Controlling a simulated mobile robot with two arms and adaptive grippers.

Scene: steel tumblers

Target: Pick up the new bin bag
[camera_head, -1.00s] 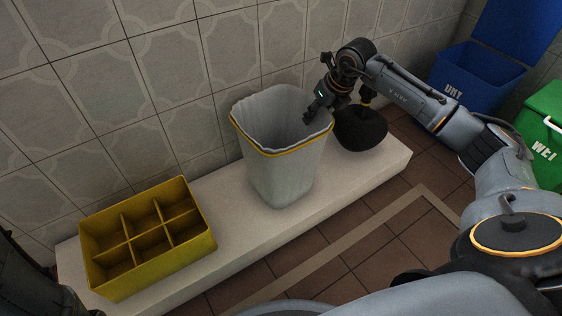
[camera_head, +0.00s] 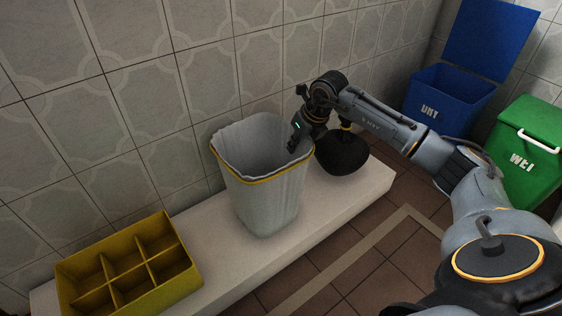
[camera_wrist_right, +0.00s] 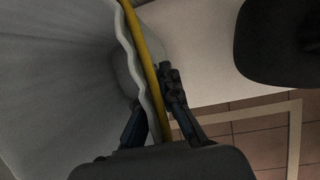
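A pale bin (camera_head: 265,200) with a wavy whitish liner and a yellow band at its rim stands on a white ledge. A dark, round, full-looking bag (camera_head: 342,153) with a yellow tie sits just right of it; it also shows in the right wrist view (camera_wrist_right: 275,40). No separate, unused bag is clear. My right gripper (camera_head: 294,143) is at the bin's right back rim. In the right wrist view its fingers (camera_wrist_right: 152,92) stand apart, one on each side of the rim; firm contact cannot be told. My left gripper is not in view.
A yellow box with compartments (camera_head: 130,268) stands empty at the ledge's left end. A blue bin (camera_head: 450,103) with its lid up and a green bin (camera_head: 520,150) stand at right. The tiled wall is close behind the ledge (camera_head: 318,215). Brown floor lies in front.

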